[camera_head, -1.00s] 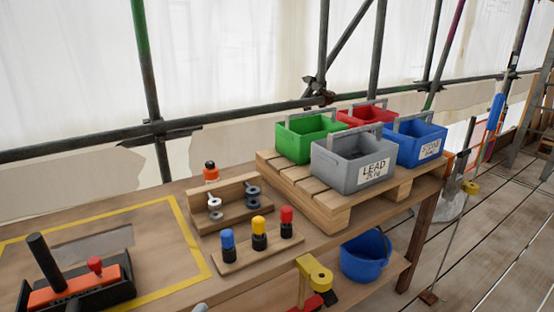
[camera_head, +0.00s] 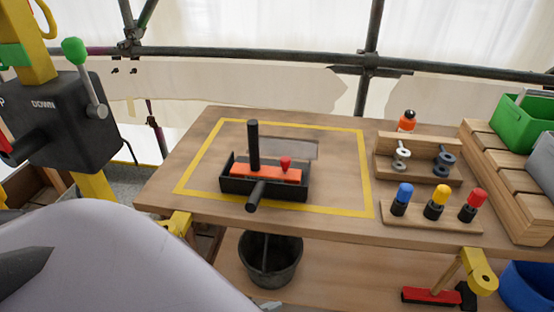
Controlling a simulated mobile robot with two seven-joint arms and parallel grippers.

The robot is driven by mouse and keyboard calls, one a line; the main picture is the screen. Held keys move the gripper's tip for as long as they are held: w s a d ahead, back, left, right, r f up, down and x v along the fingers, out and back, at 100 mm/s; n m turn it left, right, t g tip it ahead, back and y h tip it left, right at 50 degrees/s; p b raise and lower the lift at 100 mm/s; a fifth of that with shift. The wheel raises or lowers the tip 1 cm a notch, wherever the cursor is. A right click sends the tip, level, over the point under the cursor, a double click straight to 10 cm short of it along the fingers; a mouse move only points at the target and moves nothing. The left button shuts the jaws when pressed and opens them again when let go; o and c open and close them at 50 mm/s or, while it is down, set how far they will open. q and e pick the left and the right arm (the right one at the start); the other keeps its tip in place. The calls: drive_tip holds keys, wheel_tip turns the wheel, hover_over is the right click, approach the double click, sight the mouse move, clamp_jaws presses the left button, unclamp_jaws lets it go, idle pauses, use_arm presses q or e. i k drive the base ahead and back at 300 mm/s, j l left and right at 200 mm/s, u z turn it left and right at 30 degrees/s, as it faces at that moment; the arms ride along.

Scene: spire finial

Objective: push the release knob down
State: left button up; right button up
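A black and orange device (camera_head: 266,177) sits on the workbench inside a yellow outlined rectangle. It has a tall upright black handle (camera_head: 253,147), a small red knob (camera_head: 286,162) standing on its orange top, and a black bar (camera_head: 256,195) sticking out in front. At the left, a dark box marked DOWN (camera_head: 68,122) carries a lever with a green knob (camera_head: 74,50). Neither knob is labelled as the release knob. A large pale link of my arm fills the lower left.
The wooden workbench (camera_head: 339,185) has a rack with metal fittings (camera_head: 418,170) and a block with blue, yellow and red capped pegs (camera_head: 437,204) at right. A green bin (camera_head: 522,122) stands on a pallet. A dark bucket (camera_head: 270,259) is below the bench.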

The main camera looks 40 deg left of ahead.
sight(285, 161)
drive_tip(key=u, duration=1.35)
